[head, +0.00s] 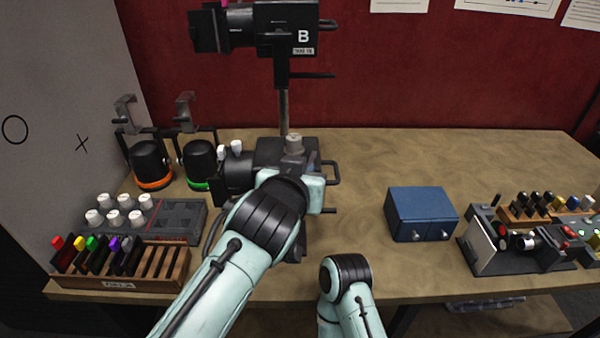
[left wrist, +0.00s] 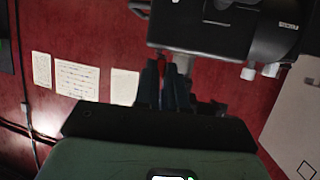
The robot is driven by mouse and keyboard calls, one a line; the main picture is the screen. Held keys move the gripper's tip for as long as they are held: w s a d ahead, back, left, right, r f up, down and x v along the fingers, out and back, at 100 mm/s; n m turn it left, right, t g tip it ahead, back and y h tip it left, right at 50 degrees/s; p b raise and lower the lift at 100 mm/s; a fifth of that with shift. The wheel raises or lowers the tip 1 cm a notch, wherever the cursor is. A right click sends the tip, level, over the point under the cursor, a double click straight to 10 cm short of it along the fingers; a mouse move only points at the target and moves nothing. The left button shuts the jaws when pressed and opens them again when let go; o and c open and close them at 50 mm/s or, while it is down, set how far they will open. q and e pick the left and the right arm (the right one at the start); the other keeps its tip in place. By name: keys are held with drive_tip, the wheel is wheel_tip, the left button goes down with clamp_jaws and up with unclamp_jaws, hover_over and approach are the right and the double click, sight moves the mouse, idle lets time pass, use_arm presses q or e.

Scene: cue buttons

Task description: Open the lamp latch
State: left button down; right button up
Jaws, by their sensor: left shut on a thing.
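A black lamp housing (head: 238,172) with two white knobs stands on the bench, left of centre, below a post. It also fills the top right of the left wrist view (left wrist: 225,35). My left gripper (left wrist: 166,90) reaches the housing, its dark fingers closed at a pale metal piece (left wrist: 183,62) on its underside in that view. This piece appears to be the latch; the fingers and wrist hide most of it.
A black unit marked B (head: 300,38) sits high on the post (head: 284,108). Two black canisters (head: 150,163), a grey box (head: 180,218) and a wooden rack (head: 165,268) stand left. A blue box (head: 422,213) and a small apparatus (head: 510,245) stand right. The bench behind the blue box is clear.

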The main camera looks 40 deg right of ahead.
use_arm(q)
drive_tip(key=c, duration=1.2)
unclamp_jaws()
drive_tip(key=shift+s, duration=0.1)
drive_tip(key=b+v, duration=0.2)
drive_tip(key=v, duration=1.1)
drive_tip(key=shift+r, duration=0.2)
drive_tip(key=shift+a, duration=0.1)
